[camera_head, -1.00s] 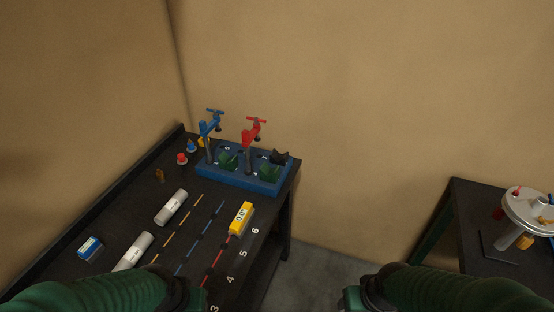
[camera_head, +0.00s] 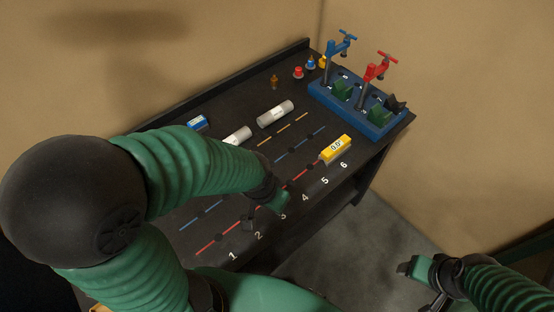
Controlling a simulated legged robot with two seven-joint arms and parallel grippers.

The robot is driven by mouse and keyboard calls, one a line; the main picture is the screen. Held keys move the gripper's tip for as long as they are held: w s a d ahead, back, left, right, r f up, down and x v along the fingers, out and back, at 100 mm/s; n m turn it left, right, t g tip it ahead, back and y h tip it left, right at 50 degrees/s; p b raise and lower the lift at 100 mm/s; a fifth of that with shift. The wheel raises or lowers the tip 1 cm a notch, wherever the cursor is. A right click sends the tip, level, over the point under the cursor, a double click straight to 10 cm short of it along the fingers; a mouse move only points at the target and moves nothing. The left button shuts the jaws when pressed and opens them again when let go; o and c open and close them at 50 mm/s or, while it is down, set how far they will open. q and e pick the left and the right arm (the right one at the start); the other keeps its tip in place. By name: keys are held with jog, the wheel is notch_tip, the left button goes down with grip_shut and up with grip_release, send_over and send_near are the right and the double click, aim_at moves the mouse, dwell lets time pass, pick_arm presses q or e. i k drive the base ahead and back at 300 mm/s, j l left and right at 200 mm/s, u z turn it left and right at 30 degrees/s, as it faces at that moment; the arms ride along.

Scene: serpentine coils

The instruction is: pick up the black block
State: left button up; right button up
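A small black piece (camera_head: 396,104), which may be the black block, sits at the right end of the blue base (camera_head: 340,103) at the table's far end. Green pieces (camera_head: 342,89) sit on the same base. My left gripper (camera_head: 267,213) is over the near edge of the dark table (camera_head: 215,168), by the number 2. Its green finger and a dark part stand apart, and it looks open. Whether that dark part is a finger or a separate block is unclear. My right gripper (camera_head: 421,286) is open and empty over the floor, at lower right.
Blue (camera_head: 328,62) and red (camera_head: 365,83) clamps stand up from the base. A yellow display box (camera_head: 336,149) lies by the number 6. Two pale cylinders (camera_head: 275,113) and a blue box (camera_head: 197,123) lie behind my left arm. Walls close in the table's back and far end.

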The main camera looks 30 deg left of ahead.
aim_at(390, 103)
jog(key=u, duration=0.45)
jog(key=l+u, duration=0.1)
jog(key=u, duration=0.35)
jog(key=l+u, duration=0.1)
jog(key=u, duration=0.8)
jog(key=l+u, duration=0.15)
jog(key=u, duration=0.8)
jog(key=l+u, duration=0.1)
jog(key=u, duration=0.8)
jog(key=k+l+u, duration=0.15)
jog(key=u, duration=0.3)
jog(key=k+u, duration=0.1)
jog(key=u, duration=0.3)
jog(key=k+l+u, duration=0.1)
jog(key=u, duration=0.35)
jog(key=k+l+z, duration=0.15)
jog(key=k, duration=0.3)
jog(key=k+l+z, duration=0.2)
jog(key=k, duration=0.25)
jog(key=k+z, duration=0.1)
jog(key=z, duration=0.35)
jog(key=k+z, duration=0.1)
jog(key=z, duration=0.8)
jog(key=k+l+z, duration=0.15)
jog(key=z, duration=0.3)
jog(key=i+l+z, duration=0.15)
jog(key=l+z, duration=0.15)
jog(key=i+l+z, duration=0.15)
jog(key=l+z, duration=0.2)
